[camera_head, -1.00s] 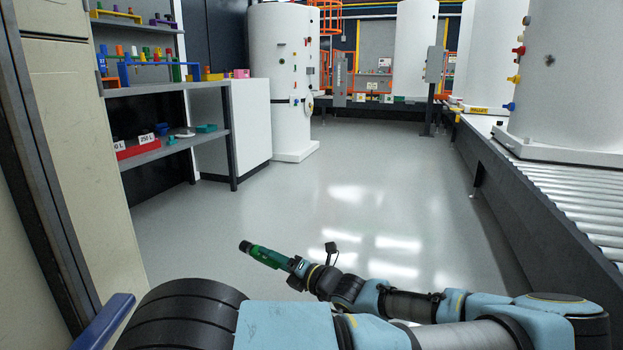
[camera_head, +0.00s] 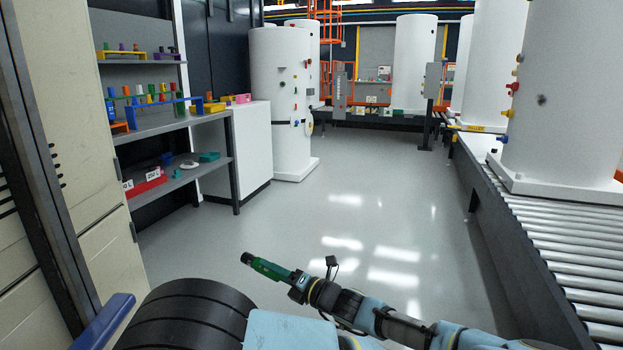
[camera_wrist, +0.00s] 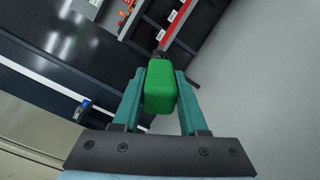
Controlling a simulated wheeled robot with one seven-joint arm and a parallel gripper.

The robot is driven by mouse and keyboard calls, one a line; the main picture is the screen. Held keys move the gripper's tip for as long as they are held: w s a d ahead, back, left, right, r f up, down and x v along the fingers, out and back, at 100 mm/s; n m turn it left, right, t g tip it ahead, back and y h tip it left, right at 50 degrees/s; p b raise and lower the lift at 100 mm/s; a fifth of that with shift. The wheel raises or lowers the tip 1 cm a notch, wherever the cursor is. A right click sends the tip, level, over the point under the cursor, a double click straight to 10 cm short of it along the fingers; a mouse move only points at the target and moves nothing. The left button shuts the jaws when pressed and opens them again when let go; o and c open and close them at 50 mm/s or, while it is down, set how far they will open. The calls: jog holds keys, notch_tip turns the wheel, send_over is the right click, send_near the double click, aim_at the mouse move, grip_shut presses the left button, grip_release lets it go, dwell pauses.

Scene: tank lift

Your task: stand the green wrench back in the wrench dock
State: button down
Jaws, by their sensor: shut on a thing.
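The green wrench (camera_head: 268,268) is held in my gripper (camera_head: 294,279) in the head view, above the open floor. Its dark end points to the left and slightly up. In the wrist view the green wrench (camera_wrist: 161,86) fills the space between the two teal fingers of my gripper (camera_wrist: 160,95), which is shut on it. I cannot tell for sure which rack is the wrench dock; a blue rack (camera_head: 165,110) with several coloured upright pieces stands on the middle shelf at the left, well away from my gripper.
The grey shelf unit (camera_head: 165,124) at the left also holds a yellow rack (camera_head: 121,55) above and a red box (camera_head: 146,184) below. A roller conveyor (camera_head: 560,235) with white tanks runs along the right. The floor (camera_head: 330,205) between is clear.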

notch_tip(320, 180, up, 12)
jog(key=p, duration=1.3)
jog(key=shift+w+a, duration=0.1)
